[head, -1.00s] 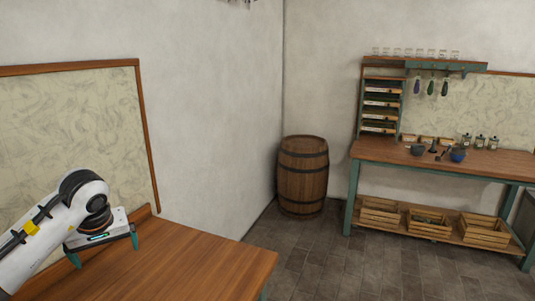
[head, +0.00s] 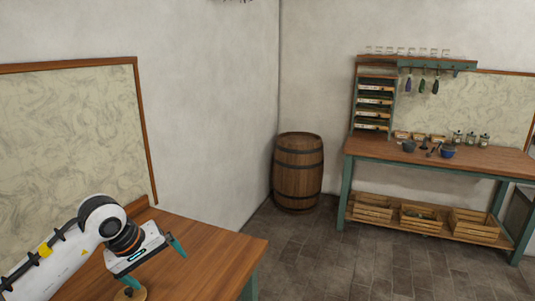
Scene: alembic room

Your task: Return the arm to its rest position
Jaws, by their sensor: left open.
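My left arm, white with a black and orange wrist, comes in from the lower left of the head view. My left gripper (head: 158,271) is open, its two teal fingers wide apart over the near wooden table (head: 213,250). Nothing shows between the fingers. A small round wooden thing (head: 131,294) lies at the bottom edge, partly hidden by the nearer finger and cut off by the frame. My right gripper is out of view.
A patterned board (head: 70,150) hangs on the wall behind the table. A barrel (head: 298,172) stands in the corner. A workbench (head: 440,153) with a shelf rack, jars and bowls stands at the right, with wooden crates (head: 420,217) below. The stone floor (head: 330,265) between is clear.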

